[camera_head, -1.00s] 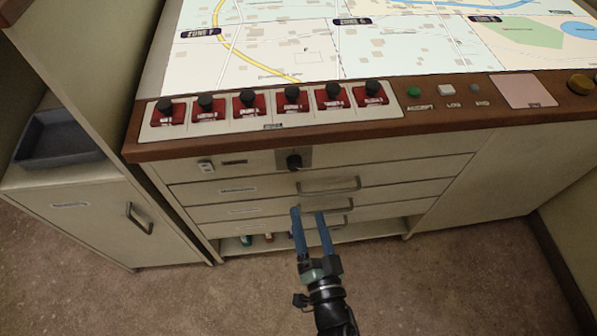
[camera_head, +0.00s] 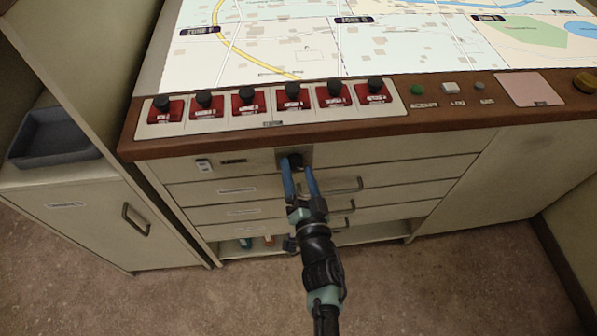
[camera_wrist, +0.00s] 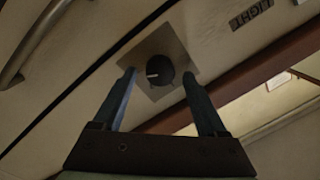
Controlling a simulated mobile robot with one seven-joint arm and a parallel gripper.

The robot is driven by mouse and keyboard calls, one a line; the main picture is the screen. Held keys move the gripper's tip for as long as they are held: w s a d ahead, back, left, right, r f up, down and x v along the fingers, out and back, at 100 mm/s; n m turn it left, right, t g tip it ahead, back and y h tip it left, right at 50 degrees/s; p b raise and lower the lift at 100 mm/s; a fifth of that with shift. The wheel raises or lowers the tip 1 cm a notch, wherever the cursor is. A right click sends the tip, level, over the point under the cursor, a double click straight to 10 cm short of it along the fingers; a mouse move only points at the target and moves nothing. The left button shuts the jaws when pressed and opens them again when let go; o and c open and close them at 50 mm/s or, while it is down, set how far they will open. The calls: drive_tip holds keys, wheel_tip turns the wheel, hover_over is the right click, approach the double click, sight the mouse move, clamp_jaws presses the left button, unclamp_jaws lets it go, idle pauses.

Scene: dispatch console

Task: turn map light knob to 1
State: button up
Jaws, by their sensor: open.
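The map light knob is a round black knob (camera_head: 294,161) on a square metal plate on the console's front panel, under the wooden edge. In the wrist view the knob (camera_wrist: 160,70) shows a pale pointer line, and its plate (camera_wrist: 158,45) is tilted in the picture. My gripper (camera_head: 298,168) is open, its two blue fingers reaching up to the knob. In the wrist view the fingertips (camera_wrist: 158,74) stand on either side of the knob, with a visible gap on each side. I cannot read any position marks around the knob.
A small switch (camera_head: 204,165) and a dark label (camera_head: 233,161) sit left of the knob. Drawer handles (camera_head: 346,185) stick out just below and right. The wooden edge (camera_head: 400,128) juts above, with red switches (camera_head: 246,104) on top. A grey tray (camera_head: 50,140) lies left.

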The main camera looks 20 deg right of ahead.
drive_tip(key=shift+c, duration=0.3)
clamp_jaws()
